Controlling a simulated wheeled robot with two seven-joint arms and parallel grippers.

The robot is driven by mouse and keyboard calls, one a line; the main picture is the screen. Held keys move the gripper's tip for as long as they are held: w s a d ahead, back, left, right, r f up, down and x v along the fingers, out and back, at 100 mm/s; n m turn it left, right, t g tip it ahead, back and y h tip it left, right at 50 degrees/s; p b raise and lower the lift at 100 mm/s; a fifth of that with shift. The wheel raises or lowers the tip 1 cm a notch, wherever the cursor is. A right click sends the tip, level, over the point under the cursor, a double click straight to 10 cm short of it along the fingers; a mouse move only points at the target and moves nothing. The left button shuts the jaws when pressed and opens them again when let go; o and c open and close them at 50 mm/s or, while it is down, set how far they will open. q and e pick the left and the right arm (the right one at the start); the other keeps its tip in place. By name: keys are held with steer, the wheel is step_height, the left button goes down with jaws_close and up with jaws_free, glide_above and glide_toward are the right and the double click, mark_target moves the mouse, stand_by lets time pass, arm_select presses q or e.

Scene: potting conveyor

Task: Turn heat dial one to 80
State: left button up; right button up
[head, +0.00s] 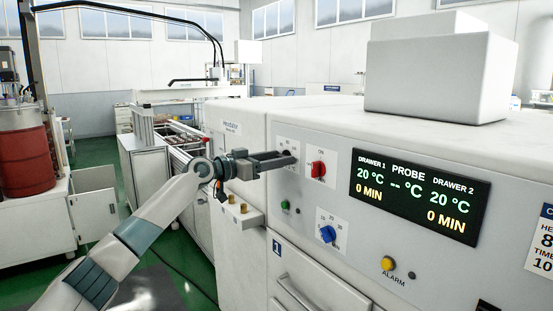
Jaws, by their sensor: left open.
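The oven's front panel carries a dark dial (288,152) on a white label plate at its left end, partly hidden by my gripper. I take it for heat dial one, but its scale and pointer are too small to read. My left gripper (290,160) is open, with its fingertips at this dial; whether they touch it I cannot tell. A red knob (318,169) is just to the right and a blue dial (328,234) is below. The display (420,197) reads 20 °C and 0 MIN for both drawers. My right gripper is not in view.
A green button (285,205) and a yellow alarm lamp (388,263) sit on the same panel. A drawer (305,285) marked 1 is shut below. A partly cut-off card (540,242) hangs at the right. A red drum (25,160) stands far left.

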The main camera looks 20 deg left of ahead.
arm_select(q)
steer(key=shift+c, duration=0.4)
steer(key=c, duration=1)
